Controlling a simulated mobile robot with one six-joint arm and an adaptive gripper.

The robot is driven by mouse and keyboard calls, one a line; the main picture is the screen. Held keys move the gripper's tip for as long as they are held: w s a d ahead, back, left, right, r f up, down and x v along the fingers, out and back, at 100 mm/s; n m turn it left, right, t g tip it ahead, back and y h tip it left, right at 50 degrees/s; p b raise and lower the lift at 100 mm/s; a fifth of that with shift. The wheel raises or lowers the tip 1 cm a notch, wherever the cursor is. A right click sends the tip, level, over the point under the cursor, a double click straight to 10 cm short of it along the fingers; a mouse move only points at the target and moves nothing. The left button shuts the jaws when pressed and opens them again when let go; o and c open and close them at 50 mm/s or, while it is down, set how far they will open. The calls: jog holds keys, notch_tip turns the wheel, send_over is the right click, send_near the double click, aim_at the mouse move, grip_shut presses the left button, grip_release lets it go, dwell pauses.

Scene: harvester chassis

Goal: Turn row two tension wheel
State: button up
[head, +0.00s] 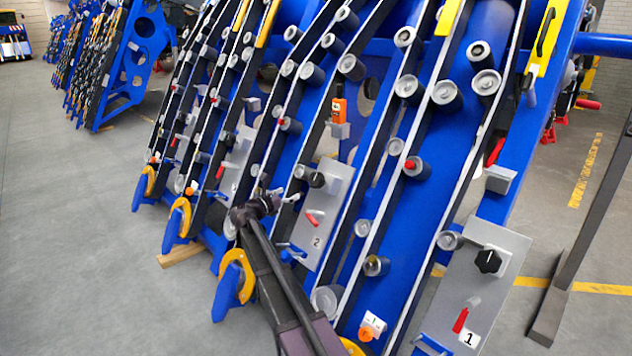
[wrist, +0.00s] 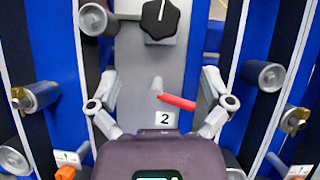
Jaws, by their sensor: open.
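The grey row two panel (head: 333,205) carries a "2" label, a black knob (head: 317,180) and a red lever (head: 313,218). The wrist view faces this panel (wrist: 150,65), with the knob (wrist: 160,18) at the top, its white pointer line near vertical, and the lever (wrist: 178,102) below, pointing right. I cannot tell which part is the tension wheel. My gripper (head: 283,193) is in front of the panel's left side. In the wrist view my gripper (wrist: 160,78) is open and empty, its fingers spread wide, with the knob above them. Its body hides the panel's bottom.
A blue handle (head: 290,252) sits at the panel's lower left. Belts and grey rollers (head: 352,67) flank the panel. The row one panel (head: 490,255) stands at the right, a dark post (head: 590,230) beyond it. Clear floor (head: 80,240) lies to the left.

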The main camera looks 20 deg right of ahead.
aim_at(314, 181)
jog(key=x, duration=1.3)
jog(key=shift+w+d, duration=0.1)
jog(key=shift+d, duration=0.15)
jog(key=c, duration=0.9)
